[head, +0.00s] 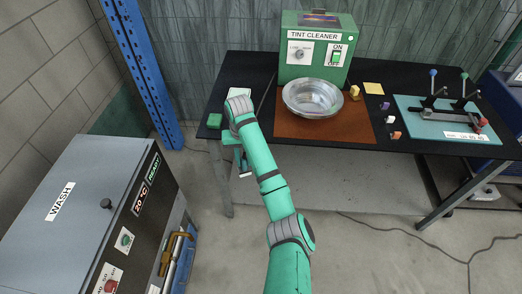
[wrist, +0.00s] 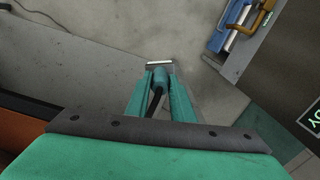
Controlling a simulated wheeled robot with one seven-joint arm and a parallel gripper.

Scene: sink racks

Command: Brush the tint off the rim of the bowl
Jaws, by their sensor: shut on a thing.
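The silver bowl (head: 312,98) stands upright on a brown mat (head: 290,126) in front of the green tint cleaner (head: 316,48). Any tint on its rim is too small to make out. My gripper (head: 240,162) is left of the bowl, at the table's front left edge, apart from the bowl and pointing down. In the wrist view my gripper (wrist: 160,85) is shut on a slim tool (wrist: 159,80) with a teal rounded part and a dark rod. A pale bar shows just beyond the fingertips. I cannot tell whether the tool is a brush.
A green block (head: 214,120) lies at the table's left edge. Small coloured blocks and a yellow square (head: 373,88) lie right of the bowl. A teal board (head: 440,120) with levers is further right. The grey wash cabinet (head: 90,205) stands at the lower left.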

